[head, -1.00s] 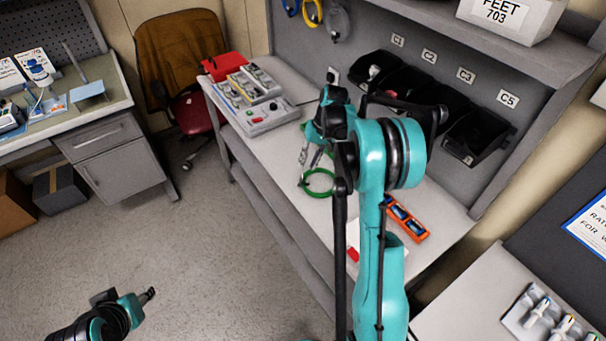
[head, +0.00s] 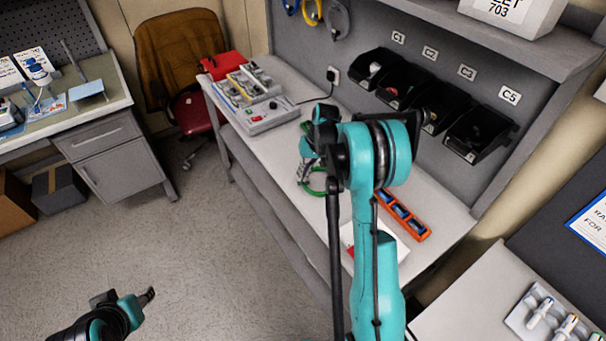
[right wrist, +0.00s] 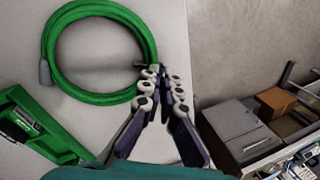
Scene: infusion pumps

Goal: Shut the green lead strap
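The green lead (right wrist: 148,45) lies coiled on the bench top in the right wrist view, with a grey connector (right wrist: 45,72) at its left. A small dark strap-like piece (right wrist: 140,63) sticks out at the coil's right side, by my fingertips. My right gripper (right wrist: 164,78) is at that side of the coil, its two fingers close together with a narrow gap; I see no clear grip on anything. In the head view the coil (head: 317,184) is partly hidden by my right gripper (head: 306,170). My left gripper (head: 148,296) is low at the left over the floor, away from the bench.
A green holder (right wrist: 38,122) lies beside the coil. An orange tray (head: 404,215) with blue items lies nearer on the bench. A grey pump device (head: 270,117) and a red bin (head: 227,65) stand at the far end. Black bins (head: 478,135) line the back panel.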

